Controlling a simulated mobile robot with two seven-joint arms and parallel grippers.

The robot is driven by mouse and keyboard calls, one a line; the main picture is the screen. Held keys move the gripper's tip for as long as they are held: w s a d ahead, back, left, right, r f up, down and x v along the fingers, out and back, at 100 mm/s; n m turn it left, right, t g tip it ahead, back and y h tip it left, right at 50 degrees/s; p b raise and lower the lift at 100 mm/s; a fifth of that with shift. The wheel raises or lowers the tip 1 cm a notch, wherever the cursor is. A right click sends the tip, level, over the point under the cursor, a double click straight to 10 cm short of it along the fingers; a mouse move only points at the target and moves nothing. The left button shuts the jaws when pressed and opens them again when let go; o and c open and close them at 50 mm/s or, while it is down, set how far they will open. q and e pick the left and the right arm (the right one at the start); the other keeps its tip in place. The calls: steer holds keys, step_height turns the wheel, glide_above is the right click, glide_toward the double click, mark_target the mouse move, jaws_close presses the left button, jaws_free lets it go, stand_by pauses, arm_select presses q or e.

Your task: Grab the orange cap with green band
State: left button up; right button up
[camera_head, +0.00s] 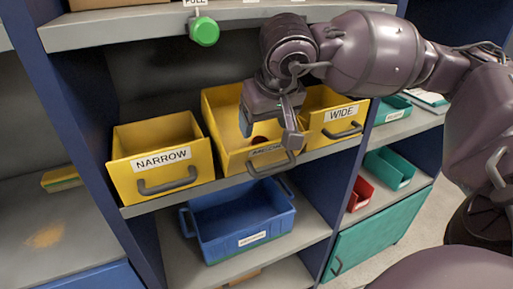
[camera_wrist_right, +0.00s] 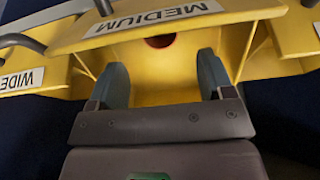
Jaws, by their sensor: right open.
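My right gripper (camera_head: 268,124) is open over the middle yellow bin (camera_head: 220,109), its fingers pointing down into it. In the right wrist view the two fingers (camera_wrist_right: 162,72) stand apart with nothing between them. A small dark red round thing (camera_head: 260,140) shows in this bin near its front wall, partly in shadow. It also shows in the right wrist view (camera_wrist_right: 160,41), just beyond the fingertips and below the MEDIUM label. No green band can be made out on it, so I cannot tell whether it is the orange cap. My left gripper is not in view.
A NARROW yellow bin (camera_head: 157,137) stands left of the middle bin and a WIDE one (camera_head: 335,118) right. A blue bin (camera_head: 241,222) sits on the shelf below. A green PULL knob (camera_head: 204,31) hangs from the upper shelf. Blue uprights flank the bay.

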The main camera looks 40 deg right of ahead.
mark_target(260, 139)
steer(key=shift+b+x, duration=0.4)
steer(key=shift+x, duration=2.75)
steer(key=shift+c, duration=0.3)
steer(key=c, duration=0.9)
steer(key=shift+r, duration=0.15)
steer(key=shift+c, duration=0.2)
